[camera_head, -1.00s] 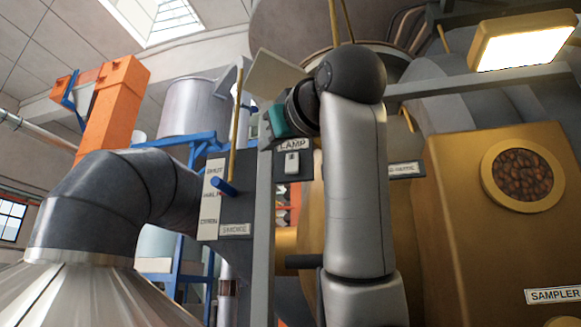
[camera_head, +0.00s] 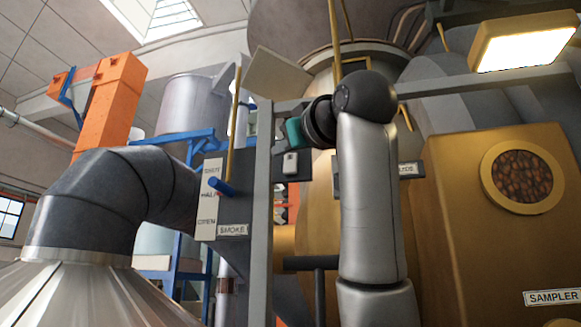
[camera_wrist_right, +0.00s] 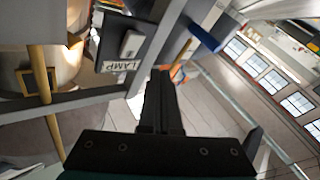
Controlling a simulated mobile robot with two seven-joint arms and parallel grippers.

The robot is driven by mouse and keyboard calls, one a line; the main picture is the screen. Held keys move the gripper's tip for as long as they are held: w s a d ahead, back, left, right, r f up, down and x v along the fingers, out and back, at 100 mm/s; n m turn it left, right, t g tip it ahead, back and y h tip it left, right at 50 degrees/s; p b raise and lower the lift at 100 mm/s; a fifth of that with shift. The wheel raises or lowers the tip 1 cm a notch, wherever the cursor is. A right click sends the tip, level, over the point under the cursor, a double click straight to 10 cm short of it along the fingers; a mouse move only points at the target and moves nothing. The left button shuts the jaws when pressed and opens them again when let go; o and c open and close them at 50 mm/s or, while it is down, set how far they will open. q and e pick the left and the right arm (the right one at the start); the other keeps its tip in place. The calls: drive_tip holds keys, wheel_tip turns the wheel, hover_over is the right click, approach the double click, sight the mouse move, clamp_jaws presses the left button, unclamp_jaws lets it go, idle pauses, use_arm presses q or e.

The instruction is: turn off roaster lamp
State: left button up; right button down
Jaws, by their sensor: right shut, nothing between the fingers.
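The roaster lamp (camera_head: 522,48) is a brass-framed box at the upper right of the head view, and its panel glows bright. Its switch (camera_head: 290,163) is a small pale rocker on a dark plate on a grey post. In the wrist view the switch (camera_wrist_right: 131,43) sits beside the LAMP label (camera_wrist_right: 119,66), left of my fingers. My right gripper (camera_wrist_right: 160,75) is shut and empty, with its fingertips apart from the switch in that picture. In the head view its teal body shows just above the switch, and its fingertips are hidden. My left gripper is out of view.
A blue-handled smoke lever (camera_head: 222,187) stands left of the switch post (camera_head: 263,200). A grey horizontal beam (camera_head: 480,80) runs behind my right arm. The brass sampler housing (camera_head: 450,200) is at the right, and a large dark duct (camera_head: 105,200) at the left.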

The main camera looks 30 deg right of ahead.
sight(284, 168)
drive_tip(key=shift+w+d+f, duration=0.15)
drive_tip(key=shift+w+d, duration=0.5)
drive_tip(key=shift+d, duration=0.1)
drive_tip(key=shift+w+d+f, duration=0.15)
drive_tip(key=shift+w+d, duration=0.5)
drive_tip(key=shift+d, duration=0.1)
idle(1.0)
drive_tip(key=shift+w+d+f, duration=0.1)
drive_tip(key=shift+w+d, duration=0.2)
drive_tip(key=shift+d, duration=0.05)
drive_tip(key=shift+w+d, duration=0.25)
drive_tip(key=shift+d, duration=0.05)
idle(0.8)
drive_tip(key=shift+s+a, duration=0.1)
drive_tip(key=shift+a, duration=0.05)
drive_tip(key=shift+s+a, duration=0.5)
drive_tip(key=shift+a, duration=0.05)
drive_tip(key=shift+a, duration=0.1)
drive_tip(key=shift+s+a+r+b, duration=0.25)
drive_tip(key=shift+s+a+b, duration=0.1)
drive_tip(key=shift+s+a, duration=0.5)
drive_tip(key=shift+s+a+r+b, duration=0.3)
drive_tip(key=shift+s+a, duration=0.45)
drive_tip(key=shift+a, duration=0.2)
